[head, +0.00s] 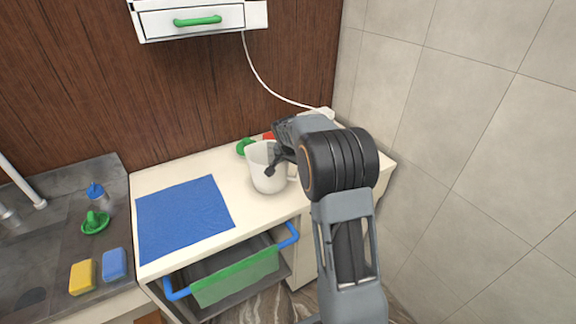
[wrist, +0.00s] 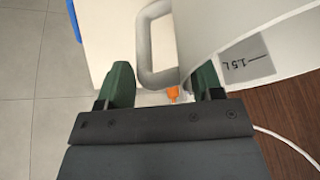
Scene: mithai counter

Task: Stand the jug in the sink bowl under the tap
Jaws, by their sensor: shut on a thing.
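The white jug (head: 264,176) stands upright on the cream counter beside the wall corner. In the wrist view its body (wrist: 240,30) carries a grey "1.5 L" mark, and its looped handle (wrist: 144,45) lies between the fingers. My gripper (head: 281,160) is shut on the jug at its handle; the green-padded fingers show in the wrist view (wrist: 163,82). The sink bowl (head: 22,255) is grey, at the far left, and partly cut off by the frame. The tap (head: 22,183) is a pale spout above it, also partly cut off.
A blue cloth (head: 185,215) lies between jug and sink. A bottle (head: 97,194), a green item (head: 95,222), and yellow (head: 82,277) and blue (head: 115,264) sponges line the sink's right side. An open drawer (head: 235,278) juts out below. A white cabinet (head: 195,20) hangs above.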

